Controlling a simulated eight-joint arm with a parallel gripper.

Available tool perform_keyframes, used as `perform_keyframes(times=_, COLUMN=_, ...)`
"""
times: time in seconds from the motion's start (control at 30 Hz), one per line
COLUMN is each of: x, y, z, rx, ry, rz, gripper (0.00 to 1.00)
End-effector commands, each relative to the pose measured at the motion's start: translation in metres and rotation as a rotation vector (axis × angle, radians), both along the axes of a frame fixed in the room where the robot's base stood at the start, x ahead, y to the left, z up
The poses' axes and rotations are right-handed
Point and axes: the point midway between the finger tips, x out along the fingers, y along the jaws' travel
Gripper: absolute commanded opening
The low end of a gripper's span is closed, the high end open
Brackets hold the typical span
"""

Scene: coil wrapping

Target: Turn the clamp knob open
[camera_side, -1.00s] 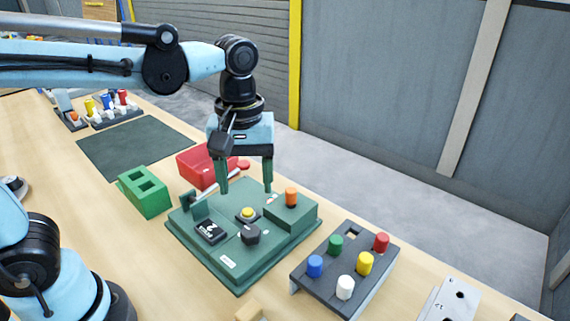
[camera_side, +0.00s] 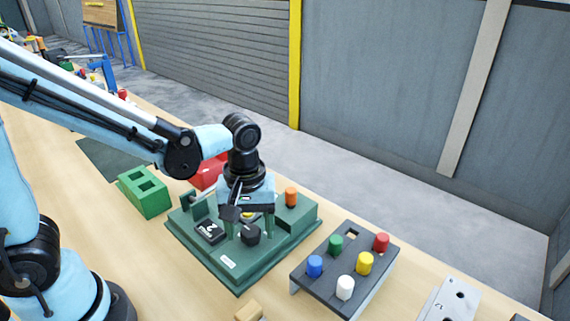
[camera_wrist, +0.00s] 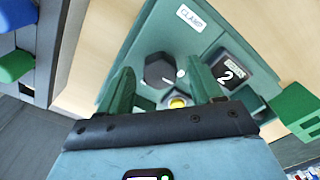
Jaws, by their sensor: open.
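The clamp knob (camera_side: 250,235) is black and faceted and sits on the green fixture (camera_side: 215,268). In the wrist view the knob (camera_wrist: 159,70) has a white mark at its right side and lies below a "CLAMP" label (camera_wrist: 190,18). My gripper (camera_side: 249,231) is low over the fixture. It is open, and in the wrist view its green fingers (camera_wrist: 159,72) are on either side of the knob, with visible gaps. I cannot tell whether the fingertips are level with the knob. A yellow button (camera_wrist: 177,101) shows between the fingers, partly hidden.
On the fixture are a black block marked 2 (camera_side: 210,232), a lever at the left, and an orange peg (camera_side: 291,196). A green block (camera_side: 144,192) and a red bin (camera_side: 207,176) stand behind. A rack of coloured pegs (camera_side: 319,277) is close on the right.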

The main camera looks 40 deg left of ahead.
Motion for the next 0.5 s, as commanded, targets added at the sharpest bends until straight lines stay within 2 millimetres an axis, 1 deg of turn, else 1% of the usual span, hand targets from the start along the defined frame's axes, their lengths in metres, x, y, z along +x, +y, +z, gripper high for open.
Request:
perform_keyframes(times=0.3, x=-0.0002, y=0.0001, z=-0.002, rx=0.0, ry=0.0, rz=0.0, gripper=0.65)
perform_keyframes(times=0.37, x=-0.0002, y=0.0001, z=-0.0019, rx=0.0, ry=0.0, rz=0.0, gripper=0.58)
perform_keyframes(times=0.5, x=-0.0001, y=0.0, z=-0.0018, rx=0.0, ry=0.0, rz=0.0, gripper=0.36)
